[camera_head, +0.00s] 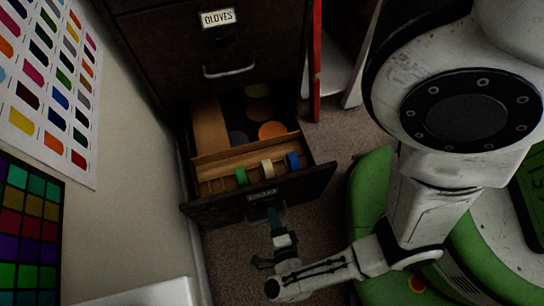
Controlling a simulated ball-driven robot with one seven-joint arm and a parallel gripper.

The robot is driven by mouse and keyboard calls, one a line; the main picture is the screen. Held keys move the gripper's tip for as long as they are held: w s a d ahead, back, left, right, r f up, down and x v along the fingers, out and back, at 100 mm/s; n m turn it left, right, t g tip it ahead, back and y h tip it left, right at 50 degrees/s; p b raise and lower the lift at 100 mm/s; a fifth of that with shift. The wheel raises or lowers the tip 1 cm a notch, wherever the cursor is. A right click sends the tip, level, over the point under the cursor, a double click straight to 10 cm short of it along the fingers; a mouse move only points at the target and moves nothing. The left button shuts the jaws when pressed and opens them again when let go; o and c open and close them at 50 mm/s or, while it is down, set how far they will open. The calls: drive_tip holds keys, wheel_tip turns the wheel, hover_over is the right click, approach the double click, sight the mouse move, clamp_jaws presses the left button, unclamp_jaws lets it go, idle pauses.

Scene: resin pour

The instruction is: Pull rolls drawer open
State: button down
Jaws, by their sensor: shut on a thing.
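The lower drawer (318,182) stands pulled out from the dark cabinet, and its inside shows. Its front carries a small label that is too blurred to read surely. In it, a green roll (241,176), a cream roll (268,168) and a blue roll (293,161) stand in a row in a wooden divider (215,172). My gripper (275,214) is at the middle of the drawer front, just below the label, and is shut on the drawer handle. The handle is mostly hidden by the fingers.
Above is a closed drawer labelled GLOVES (218,18) with a metal handle (229,71). Round discs, one orange (272,130), lie deeper in the open drawer. A pale wall (130,190) with colour charts runs close on the left. Carpet (325,150) is clear to the drawer's right.

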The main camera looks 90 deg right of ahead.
drive_tip(key=c, duration=1.3)
unclamp_jaws()
drive_tip(key=shift+c, duration=0.2)
drive_tip(key=shift+a, duration=0.1)
drive_tip(key=v, duration=1)
drive_tip(key=shift+a, duration=0.25)
drive_tip(key=shift+r, duration=0.1)
